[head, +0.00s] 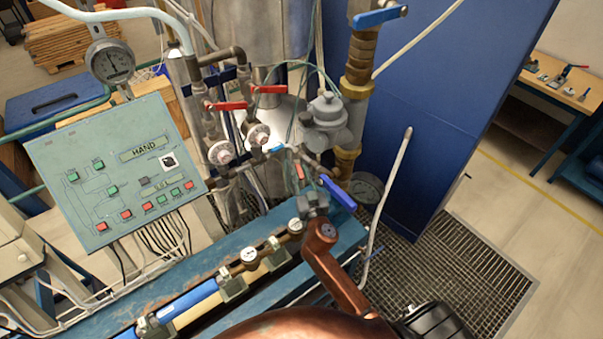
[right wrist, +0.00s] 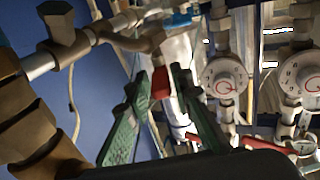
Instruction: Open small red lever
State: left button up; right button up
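The small red lever (head: 299,171) sits among the pipes and valves at the middle of the testbench in the head view. In the right wrist view the red lever end (right wrist: 160,83) shows between the green fingertips. My right gripper (head: 307,180) reaches up to the lever from below in the head view. In the right wrist view its fingers (right wrist: 160,78) are apart, one on each side of the red piece. Whether either finger touches it is hard to tell. My left gripper is in neither view.
Two larger red levers (head: 230,106) (head: 268,89) sit above round gauges (head: 221,153). A blue lever (head: 338,193) is close beside my right gripper. A green control panel (head: 115,170) stands at left. A blue cabinet (head: 425,110) stands behind at right.

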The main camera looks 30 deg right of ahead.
jog(key=shift+o, duration=1.1)
jog(key=v, duration=1.2)
